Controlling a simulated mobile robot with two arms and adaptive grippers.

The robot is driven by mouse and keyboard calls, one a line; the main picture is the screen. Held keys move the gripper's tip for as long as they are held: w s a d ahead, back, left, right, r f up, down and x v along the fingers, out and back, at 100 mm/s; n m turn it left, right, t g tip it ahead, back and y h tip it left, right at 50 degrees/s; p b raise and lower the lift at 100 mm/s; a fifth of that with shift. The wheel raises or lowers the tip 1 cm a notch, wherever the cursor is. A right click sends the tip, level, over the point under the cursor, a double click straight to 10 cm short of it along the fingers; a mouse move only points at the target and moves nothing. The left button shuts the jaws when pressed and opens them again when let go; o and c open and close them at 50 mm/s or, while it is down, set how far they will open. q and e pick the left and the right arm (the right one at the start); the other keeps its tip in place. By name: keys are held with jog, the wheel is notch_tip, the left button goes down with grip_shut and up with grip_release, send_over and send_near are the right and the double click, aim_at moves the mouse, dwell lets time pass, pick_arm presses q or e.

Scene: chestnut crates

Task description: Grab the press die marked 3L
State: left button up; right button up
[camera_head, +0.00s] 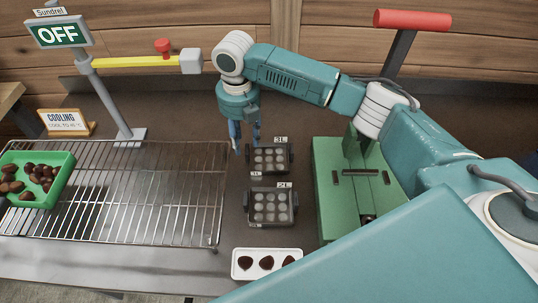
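The press die marked 3L (270,159) is a dark tray with round pale cavities, lying on the dark counter, with a 3L label at its back edge. My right gripper (245,146) points down at the die's back left corner, its blue fingers spread apart. One finger is left of the die and the other is by its back edge; I cannot tell if they touch it. Nothing shows between the fingers. A similar die marked 2L (271,208) lies just in front. My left gripper is not in view.
A wire cooling rack (150,190) with a green tray (62,167) of chestnuts fills the left. A white tray (242,264) with dark pieces lies in front. A green press (328,190) with a red-handled lever (412,20) stands right. An OFF sign post (104,98) stands back left.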

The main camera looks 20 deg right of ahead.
notch_tip(320, 180, down, 4)
jog(key=shift+r+p, duration=0.1)
jog(key=shift+p, duration=0.55)
jog(key=shift+f, duration=0.6)
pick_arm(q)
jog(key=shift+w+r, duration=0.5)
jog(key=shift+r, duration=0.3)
pick_arm(e)
grip_shut()
